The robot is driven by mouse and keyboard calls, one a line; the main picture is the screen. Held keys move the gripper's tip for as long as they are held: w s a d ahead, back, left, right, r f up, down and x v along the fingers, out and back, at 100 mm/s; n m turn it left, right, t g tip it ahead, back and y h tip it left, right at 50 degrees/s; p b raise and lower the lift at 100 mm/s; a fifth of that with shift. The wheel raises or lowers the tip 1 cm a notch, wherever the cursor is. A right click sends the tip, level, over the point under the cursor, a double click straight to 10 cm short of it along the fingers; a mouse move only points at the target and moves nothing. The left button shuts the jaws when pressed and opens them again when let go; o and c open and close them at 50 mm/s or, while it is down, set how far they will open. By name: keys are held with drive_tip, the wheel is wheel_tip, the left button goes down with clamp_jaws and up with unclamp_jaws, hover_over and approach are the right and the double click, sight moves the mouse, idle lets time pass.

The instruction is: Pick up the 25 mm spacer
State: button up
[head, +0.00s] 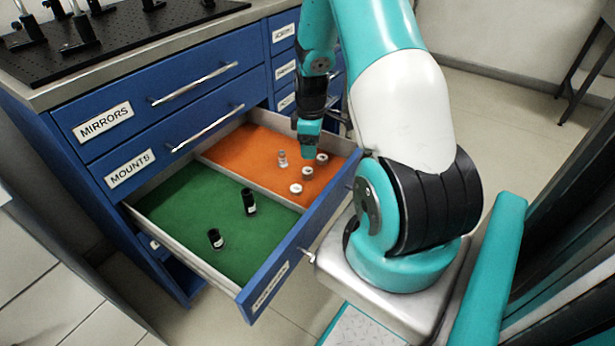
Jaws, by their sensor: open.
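Several small pale metal cylinders stand on the orange liner of the open drawer. One is taller and slimmer (282,158). The shorter ones form a slanting row: a far one (321,158), a middle one (307,173) and a near one (295,188). Any marks on them are too small to read, so I cannot tell which is the 25 mm spacer. My gripper (308,154) points down over the orange compartment, between the taller cylinder and the far short one in the picture. Its teal body hides the fingers' inner sides. I see nothing held in it.
The open drawer (285,248) has a divider (262,191) between the orange part and a green part, where two black cylinders (249,202) (215,238) stand. Closed MIRRORS and MOUNTS drawers (185,105) are above. A black breadboard with optics (110,40) lies on top.

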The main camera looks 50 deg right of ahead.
hover_over(307, 170)
drive_tip(key=f, duration=0.4)
drive_tip(key=shift+s+d, duration=0.2)
drive_tip(key=shift+s, duration=0.15)
drive_tip(key=shift+w+a+f+b, duration=0.15)
drive_tip(key=shift+f+b, duration=0.2)
drive_tip(key=shift+f, duration=1.05)
drive_tip(key=shift+w+a+f+b, duration=0.15)
drive_tip(key=shift+f+b, duration=0.2)
drive_tip(key=shift+f, duration=1)
drive_tip(key=shift+d, duration=0.1)
drive_tip(key=shift+c, duration=0.5)
drive_tip(key=c, duration=0.9)
